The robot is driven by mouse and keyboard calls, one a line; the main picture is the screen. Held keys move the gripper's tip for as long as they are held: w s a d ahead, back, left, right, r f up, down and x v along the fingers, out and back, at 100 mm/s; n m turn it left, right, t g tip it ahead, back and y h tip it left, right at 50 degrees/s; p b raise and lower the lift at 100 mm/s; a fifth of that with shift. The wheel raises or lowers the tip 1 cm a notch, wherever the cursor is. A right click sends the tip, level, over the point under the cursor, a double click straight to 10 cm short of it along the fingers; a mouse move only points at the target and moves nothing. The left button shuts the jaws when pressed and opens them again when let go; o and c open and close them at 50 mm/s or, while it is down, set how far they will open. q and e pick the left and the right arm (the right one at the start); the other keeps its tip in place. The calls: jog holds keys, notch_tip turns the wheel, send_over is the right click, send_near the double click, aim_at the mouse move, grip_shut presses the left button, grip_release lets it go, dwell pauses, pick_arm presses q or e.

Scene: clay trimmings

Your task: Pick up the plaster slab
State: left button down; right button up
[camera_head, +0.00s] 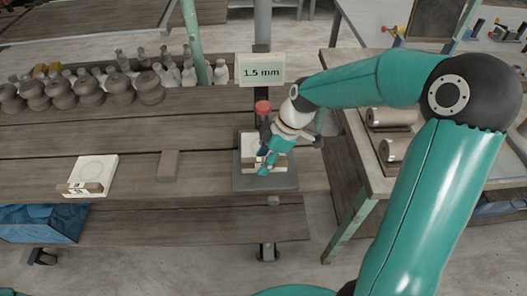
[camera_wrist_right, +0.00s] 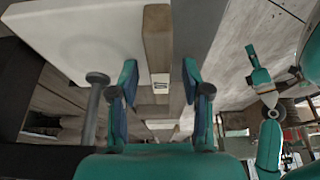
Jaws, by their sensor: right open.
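A pale plaster slab (camera_head: 249,143) sits on a dark grey plate (camera_head: 265,184) on the bench, partly hidden by my right gripper (camera_head: 266,163). In the right wrist view the slab (camera_wrist_right: 65,35) shows a faint round mark and a wooden strip (camera_wrist_right: 157,45) along one edge, with a small label. My right gripper (camera_wrist_right: 158,82) is open, with its fingers on either side of the strip's line; I cannot tell whether they touch it. A second, similar white slab (camera_head: 95,168) with a round mark and wooden strip lies farther left.
A "1.5 mm" sign (camera_head: 261,72) and a red-topped object (camera_head: 262,107) stand behind the plate. Brown rounded pots (camera_head: 90,92) and pale bottles line the bench's back left. A small wooden block (camera_head: 169,164) lies between the slabs. Another table (camera_head: 376,180) holds metallic cylinders.

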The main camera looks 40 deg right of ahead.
jog(key=shift+f, duration=0.1)
dwell(0.3)
jog(key=shift+s+a, duration=0.1)
grip_shut()
